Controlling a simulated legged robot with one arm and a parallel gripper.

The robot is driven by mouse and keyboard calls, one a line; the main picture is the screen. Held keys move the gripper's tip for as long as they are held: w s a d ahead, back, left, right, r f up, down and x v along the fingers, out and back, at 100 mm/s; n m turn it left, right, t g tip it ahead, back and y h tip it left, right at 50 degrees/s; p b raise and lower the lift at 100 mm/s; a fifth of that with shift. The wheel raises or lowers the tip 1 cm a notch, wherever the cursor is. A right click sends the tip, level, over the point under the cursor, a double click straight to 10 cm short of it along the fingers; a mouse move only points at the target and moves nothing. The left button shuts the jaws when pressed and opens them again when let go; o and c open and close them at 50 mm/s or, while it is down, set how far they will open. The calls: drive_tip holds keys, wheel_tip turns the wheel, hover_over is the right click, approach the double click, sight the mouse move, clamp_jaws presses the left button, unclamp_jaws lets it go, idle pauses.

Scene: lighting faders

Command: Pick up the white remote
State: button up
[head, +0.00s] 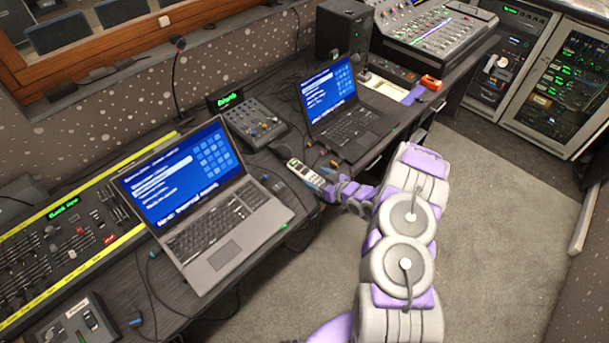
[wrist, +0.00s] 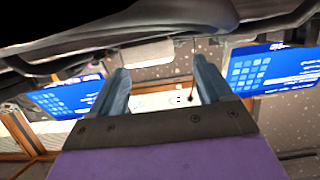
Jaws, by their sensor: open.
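The white remote (head: 305,172) lies on the dark desk between the two laptops in the head view, with dark buttons on its upper end. My gripper (head: 326,182) is at the lower right end of the remote, with its blue fingers very near that end. I cannot tell whether they touch it. In the wrist view, the two blue fingers of my gripper (wrist: 163,75) stand apart, open. I cannot clearly make out the remote between them in that view.
A large laptop (head: 228,222) stands left of the remote and a smaller laptop (head: 348,128) stands behind it. A small mixer (head: 252,124) and cables are close by. A fader console (head: 70,245) fills the left. Carpeted floor (head: 500,230) is free at right.

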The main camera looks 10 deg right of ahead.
sight(306, 171)
drive_tip(key=shift+b+x, duration=1)
drive_tip(key=shift+x, duration=1.8)
drive_tip(key=shift+w+d+r, duration=0.15)
drive_tip(key=shift+w+d, duration=0.05)
drive_tip(key=c, duration=1.1)
drive_tip(key=shift+c, duration=0.2)
